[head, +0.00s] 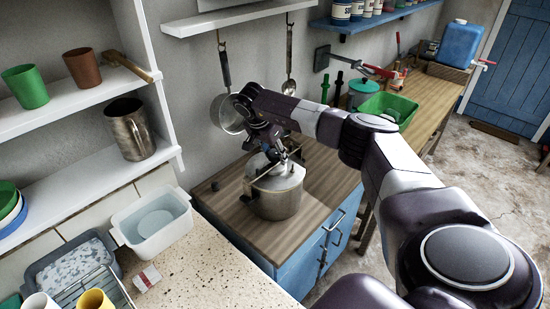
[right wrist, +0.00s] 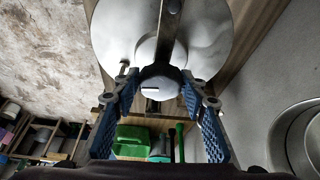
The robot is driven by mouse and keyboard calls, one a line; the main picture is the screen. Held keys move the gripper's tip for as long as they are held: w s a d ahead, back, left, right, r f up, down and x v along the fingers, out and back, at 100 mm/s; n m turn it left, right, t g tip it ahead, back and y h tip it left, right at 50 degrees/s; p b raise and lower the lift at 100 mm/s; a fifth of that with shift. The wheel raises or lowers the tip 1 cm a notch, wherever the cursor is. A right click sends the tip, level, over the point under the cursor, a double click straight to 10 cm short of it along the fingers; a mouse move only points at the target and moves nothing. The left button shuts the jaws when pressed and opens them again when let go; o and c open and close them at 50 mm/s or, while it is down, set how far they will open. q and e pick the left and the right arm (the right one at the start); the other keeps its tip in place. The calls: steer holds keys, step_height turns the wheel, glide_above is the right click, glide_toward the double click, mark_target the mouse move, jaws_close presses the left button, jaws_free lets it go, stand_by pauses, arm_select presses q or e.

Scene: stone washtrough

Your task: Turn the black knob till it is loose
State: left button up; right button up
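The pressure cooker (head: 277,196), a steel pot with a lid, stands upright on the wooden counter top. My right gripper (head: 274,153) is over its lid and hides most of the lid's top in the head view. In the right wrist view the dark knob (right wrist: 159,90), with a small white mark, lies at the end of the clamp bar (right wrist: 170,25) across the pale lid (right wrist: 115,35). The blue-padded fingers of my right gripper (right wrist: 158,82) are apart, one on each side of the knob. I cannot tell whether they touch it. My left gripper is not in view.
A small dark round object (head: 215,186) lies on the counter left of the cooker. A pan (head: 228,115) and a ladle hang on the wall behind. A green bin (head: 388,108) stands on the bench beyond. A white tub (head: 152,224) stands at the left.

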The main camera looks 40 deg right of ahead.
steer(key=shift+c, duration=1.1)
steer(key=shift+s+d+r+n+t+p, duration=0.1)
steer(key=shift+n+t+p, duration=0.4)
steer(key=shift+n, duration=0.7)
steer(key=n+t+y, duration=0.1)
steer(key=n, duration=0.3)
steer(key=n+t+y, duration=0.1)
steer(key=n, duration=0.2)
steer(key=o, duration=0.9)
steer(key=shift+c, duration=0.2)
